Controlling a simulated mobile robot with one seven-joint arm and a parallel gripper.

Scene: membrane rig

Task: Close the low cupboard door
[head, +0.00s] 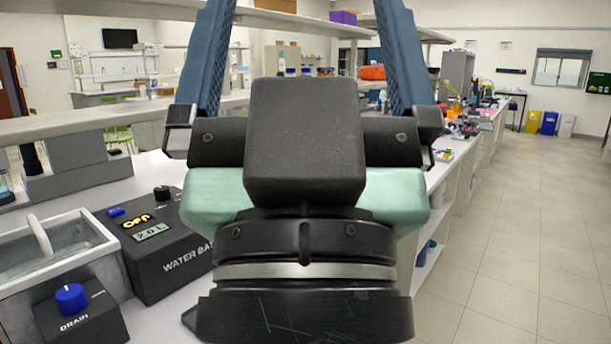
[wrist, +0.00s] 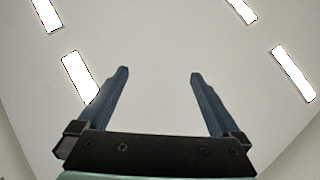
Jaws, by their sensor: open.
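My gripper (wrist: 158,75) is open and empty in the wrist view, its two blue fingers wide apart against the ceiling. In the head view my gripper fills the middle of the picture, pointing up, with a blue finger on each side. The low cupboard door cannot be made out in either view. My gripper and wrist hide much of the bench front in the head view.
A water bath (head: 165,255) with a lit display stands on the bench at the left, beside a drain box (head: 80,312) with a blue knob. Open shelves (head: 428,262) run under the bench right of my gripper. The tiled floor (head: 530,240) at the right is clear.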

